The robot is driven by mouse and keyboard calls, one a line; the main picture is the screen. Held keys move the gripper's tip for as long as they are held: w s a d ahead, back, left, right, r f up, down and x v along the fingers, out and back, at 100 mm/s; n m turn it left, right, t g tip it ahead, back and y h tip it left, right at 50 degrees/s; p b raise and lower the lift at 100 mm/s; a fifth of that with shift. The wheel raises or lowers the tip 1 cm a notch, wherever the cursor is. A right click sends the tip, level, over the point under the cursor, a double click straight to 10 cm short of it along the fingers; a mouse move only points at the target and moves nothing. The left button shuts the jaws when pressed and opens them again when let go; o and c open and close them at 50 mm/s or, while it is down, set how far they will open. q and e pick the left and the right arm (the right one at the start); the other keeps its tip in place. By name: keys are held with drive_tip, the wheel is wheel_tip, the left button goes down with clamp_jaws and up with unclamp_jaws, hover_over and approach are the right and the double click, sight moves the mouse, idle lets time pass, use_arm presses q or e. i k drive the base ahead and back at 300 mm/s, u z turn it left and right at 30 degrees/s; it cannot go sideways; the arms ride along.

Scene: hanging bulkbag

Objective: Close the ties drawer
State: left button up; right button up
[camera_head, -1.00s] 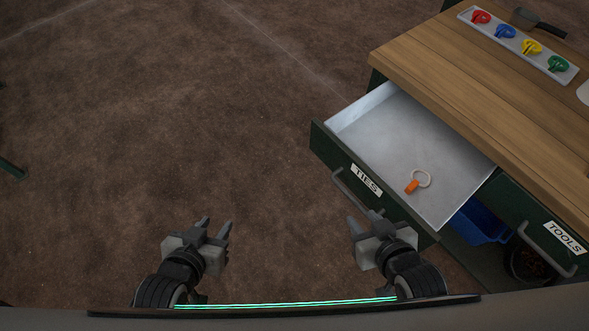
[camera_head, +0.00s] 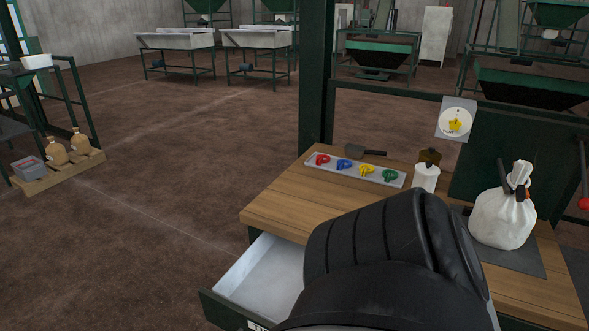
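The ties drawer (camera_head: 262,270) is pulled out from the left end of the wooden workbench. Its white inside shows, and the top of its label shows at the bottom edge of the view. A black part of my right arm covers the drawer's right side and part of the bench. The orange tie seen before in the drawer is hidden. Neither gripper is in this view.
On the workbench (camera_head: 282,212) are a tray of coloured clips (camera_head: 318,172), a dark scraper (camera_head: 365,152), a white bottle (camera_head: 425,178) and a tied white bag (camera_head: 502,220). A green post (camera_head: 316,75) stands behind. Floor left of the drawer is clear.

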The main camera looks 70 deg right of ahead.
sight(260, 291)
drive_tip(key=k, duration=1)
drive_tip(key=z, duration=1.3)
drive_tip(key=i, duration=1)
drive_tip(key=z, duration=0.3)
drive_tip(key=k, duration=0.85)
drive_tip(key=z, duration=0.35)
drive_tip(key=i, duration=0.75)
